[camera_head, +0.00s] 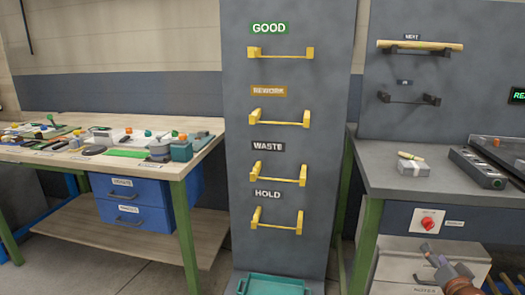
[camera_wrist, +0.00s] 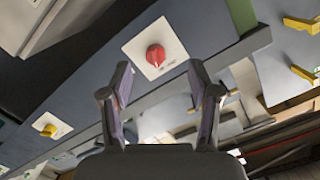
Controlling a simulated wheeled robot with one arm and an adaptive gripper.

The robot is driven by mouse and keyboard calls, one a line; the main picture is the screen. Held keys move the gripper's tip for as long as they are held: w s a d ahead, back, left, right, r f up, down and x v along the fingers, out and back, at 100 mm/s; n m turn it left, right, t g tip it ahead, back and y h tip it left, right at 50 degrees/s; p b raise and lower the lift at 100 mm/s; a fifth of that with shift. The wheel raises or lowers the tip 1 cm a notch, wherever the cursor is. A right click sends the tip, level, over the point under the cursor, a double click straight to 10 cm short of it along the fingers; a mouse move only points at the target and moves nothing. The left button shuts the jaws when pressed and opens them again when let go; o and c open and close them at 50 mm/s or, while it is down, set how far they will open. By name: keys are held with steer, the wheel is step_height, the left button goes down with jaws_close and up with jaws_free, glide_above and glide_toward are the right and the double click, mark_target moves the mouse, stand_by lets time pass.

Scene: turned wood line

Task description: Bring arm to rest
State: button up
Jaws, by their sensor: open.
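My gripper (camera_head: 427,250) shows low on the right in the head view, in front of the right bench. In the wrist view my gripper (camera_wrist: 158,82) has its two fingers spread apart with nothing between them. A red knob (camera_wrist: 155,55) on a white plate shows beyond the fingertips, apart from them as far as I can tell. The same red knob (camera_head: 428,223) shows in the head view under the right bench top, just above my gripper. A wooden rod (camera_head: 420,45) lies across the upper rack on the right panel.
A grey panel (camera_head: 292,75) carries yellow brackets labelled GOOD, REWORK, WASTE and HOLD, all empty. A teal tray (camera_head: 270,287) stands below it. The left bench (camera_head: 185,166) is crowded with small tools. The right bench (camera_head: 385,180) holds a dark block and a small light block.

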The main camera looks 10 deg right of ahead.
steer(key=s+a+f+n+g+y, duration=0.1)
steer(key=a+f+n+g+y, duration=0.2)
steer(key=a, duration=0.5)
steer(key=a+f+n+g+y, duration=0.1)
steer(key=a+f+n+g, duration=0.2)
steer(key=a+g, duration=0.45)
steer(key=s+a+r+n+g+y, duration=0.15)
steer(key=s+a+r+g, duration=0.25)
steer(key=s+a, duration=0.8)
steer(key=s+a+r+n+g+h, duration=0.1)
steer(key=s+a+r+n+g, duration=0.25)
steer(key=s+a, duration=0.9)
steer(key=s+d+r+p, duration=0.1)
steer(key=r+p, duration=0.9)
steer(key=r, duration=0.1)
steer(key=s+d+r+m+p, duration=0.1)
steer(key=s+r+p, duration=0.1)
steer(key=r+p, duration=0.9)
steer(key=shift+s+r, duration=0.15)
steer(key=shift+r, duration=0.1)
steer(key=shift+y, duration=0.25)
